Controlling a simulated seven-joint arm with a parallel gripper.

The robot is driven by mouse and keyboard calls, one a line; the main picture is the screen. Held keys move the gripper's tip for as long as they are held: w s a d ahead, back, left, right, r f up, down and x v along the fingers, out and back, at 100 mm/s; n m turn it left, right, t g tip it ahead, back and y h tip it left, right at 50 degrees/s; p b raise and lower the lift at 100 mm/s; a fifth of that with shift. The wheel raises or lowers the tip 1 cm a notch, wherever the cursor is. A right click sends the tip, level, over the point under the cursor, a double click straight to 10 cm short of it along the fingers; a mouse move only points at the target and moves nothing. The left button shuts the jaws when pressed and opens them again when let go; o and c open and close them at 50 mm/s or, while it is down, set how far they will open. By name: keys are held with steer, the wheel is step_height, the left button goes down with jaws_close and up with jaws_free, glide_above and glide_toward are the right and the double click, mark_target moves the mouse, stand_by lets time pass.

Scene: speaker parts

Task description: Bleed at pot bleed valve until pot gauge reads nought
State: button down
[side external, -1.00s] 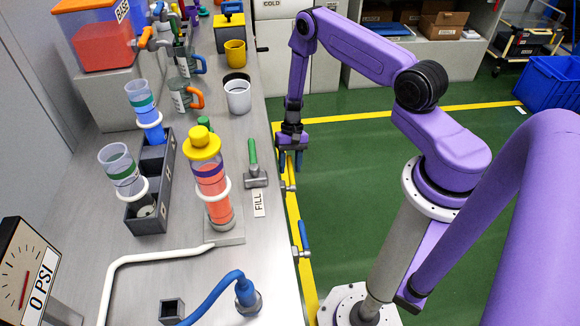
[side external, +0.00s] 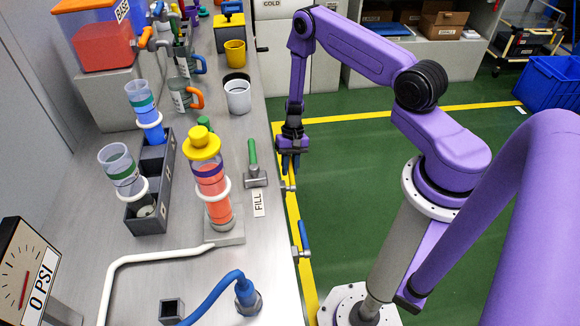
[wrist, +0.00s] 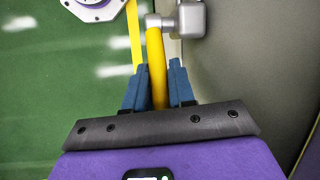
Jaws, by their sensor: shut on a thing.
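My gripper (side external: 290,163) is beside the bench's right edge in the side view, pointing down. In the wrist view its blue fingers (wrist: 158,78) are shut on a yellow lever handle (wrist: 156,55), one on each side. The lever joins a grey metal valve body (wrist: 190,20) on the bench side. In the side view the fingers hide most of this lever; its valve fitting (side external: 290,187) shows below them. A second valve with a blue lever (side external: 304,236) is nearer the camera. A dial gauge (side external: 22,272) with a red needle, labelled 0 PSI, stands at lower left.
The green floor (side external: 350,185) beside the gripper is clear.

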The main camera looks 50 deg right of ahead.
steer(key=shift+a+r+t+h, duration=0.15)
steer(key=shift+r+t+h, duration=0.05)
steer(key=shift+t+h, duration=0.1)
steer(key=c, duration=1)
jaws_free()
steer(key=shift+s, duration=0.1)
steer(key=shift+c, duration=0.2)
steer(key=v, duration=1.7)
steer(key=shift+r, duration=0.25)
